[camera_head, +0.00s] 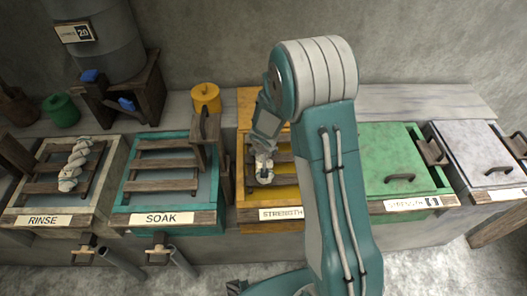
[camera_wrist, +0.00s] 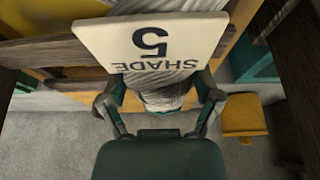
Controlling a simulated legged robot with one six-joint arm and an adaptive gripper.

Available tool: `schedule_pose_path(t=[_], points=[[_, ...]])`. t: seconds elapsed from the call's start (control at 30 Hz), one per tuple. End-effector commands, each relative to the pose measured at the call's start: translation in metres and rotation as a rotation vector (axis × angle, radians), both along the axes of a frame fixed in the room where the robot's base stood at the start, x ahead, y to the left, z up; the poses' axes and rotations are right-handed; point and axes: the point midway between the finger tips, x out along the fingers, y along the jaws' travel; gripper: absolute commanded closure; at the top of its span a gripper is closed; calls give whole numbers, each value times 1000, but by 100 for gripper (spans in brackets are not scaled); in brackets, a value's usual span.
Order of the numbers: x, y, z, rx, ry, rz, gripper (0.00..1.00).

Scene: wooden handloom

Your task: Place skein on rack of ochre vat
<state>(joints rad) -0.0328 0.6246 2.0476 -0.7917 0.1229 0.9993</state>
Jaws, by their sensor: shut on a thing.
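My gripper (camera_head: 264,160) is over the ochre vat (camera_head: 246,103) in the head view, partly hidden by my arm. It is shut on a pale grey-white skein (camera_head: 265,178). In the wrist view the skein (camera_wrist: 163,96) sits between the two fingers of my gripper (camera_wrist: 162,100), and a cream tag reading SHADE 5 (camera_wrist: 150,42) covers its upper part. Dark wooden rack slats (camera_head: 287,193) cross the vat's yellow liquid. The held skein is at or just above the slats; I cannot tell whether it touches.
The RINSE vat (camera_head: 44,221) at left bears another twisted white skein (camera_head: 73,165). The teal SOAK vat (camera_head: 160,220) has an empty rack. A green lidded vat (camera_head: 393,150) and a grey lidded vat (camera_head: 480,146) stand to the right. A yellow pot (camera_head: 206,99) stands behind.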

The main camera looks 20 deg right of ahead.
Motion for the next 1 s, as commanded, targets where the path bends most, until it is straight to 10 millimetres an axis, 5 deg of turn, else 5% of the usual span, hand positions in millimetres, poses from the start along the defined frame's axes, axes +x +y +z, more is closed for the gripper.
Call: schedule_pose_path(t=[0.17, 0.2, 0.23, 0.77, 1.0], points=[[0, 0, -1, 0, 0, -1, 73], [0, 0, -2, -1, 0, 1, 14], [0, 0, -1, -1, 0, 0, 0], [0, 0, 2, 0, -1, -1, 0], [-12, 3, 33, 0, -5, -2, 0]])
